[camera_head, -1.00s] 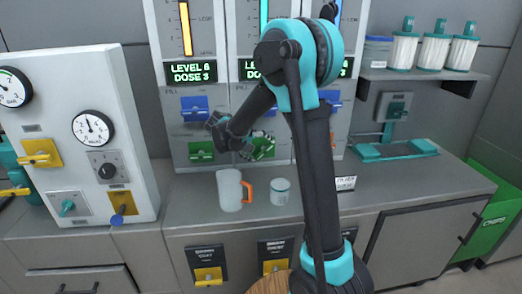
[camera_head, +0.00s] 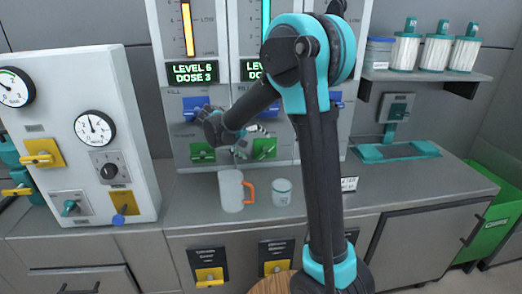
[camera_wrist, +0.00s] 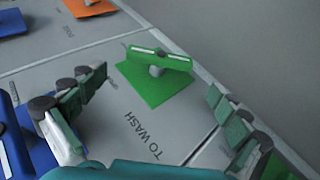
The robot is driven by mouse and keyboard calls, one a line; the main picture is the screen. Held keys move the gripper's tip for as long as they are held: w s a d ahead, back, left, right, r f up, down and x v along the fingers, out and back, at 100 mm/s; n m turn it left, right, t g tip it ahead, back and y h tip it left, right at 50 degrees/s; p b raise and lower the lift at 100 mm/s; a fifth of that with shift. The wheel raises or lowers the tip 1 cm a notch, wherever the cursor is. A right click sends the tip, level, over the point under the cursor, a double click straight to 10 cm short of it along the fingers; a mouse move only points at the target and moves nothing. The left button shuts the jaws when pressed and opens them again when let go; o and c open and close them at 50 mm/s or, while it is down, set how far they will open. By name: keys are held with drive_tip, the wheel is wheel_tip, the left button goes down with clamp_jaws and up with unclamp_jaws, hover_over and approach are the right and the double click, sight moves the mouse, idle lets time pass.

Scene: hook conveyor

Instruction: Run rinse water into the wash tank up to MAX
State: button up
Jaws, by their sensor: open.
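A green valve handle (camera_wrist: 158,62) on a green plate, with the printed label "TO WASH" (camera_wrist: 155,137) beside it, lies ahead in the wrist view. My gripper (camera_wrist: 157,84) is open, with its fingers apart on either side of the green plate and nothing between them. In the head view my gripper (camera_head: 240,140) is in front of the wall panel near two green valves, the left one (camera_head: 202,153) and the right one (camera_head: 265,149). Level columns, one yellow (camera_head: 188,30) and one cyan (camera_head: 265,15), rise above; a display (camera_head: 194,73) reads LEVEL 6, DOSE 3. No MAX mark is legible.
A blue plate (camera_wrist: 35,145) and an orange one (camera_wrist: 88,6) are near in the wrist view. A gauge panel (camera_head: 85,160) stands left.

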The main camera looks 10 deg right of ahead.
drive_tip(key=v, duration=0.7)
drive_tip(key=shift+a, duration=0.15)
drive_tip(key=shift+c, duration=0.5)
idle(5.6)
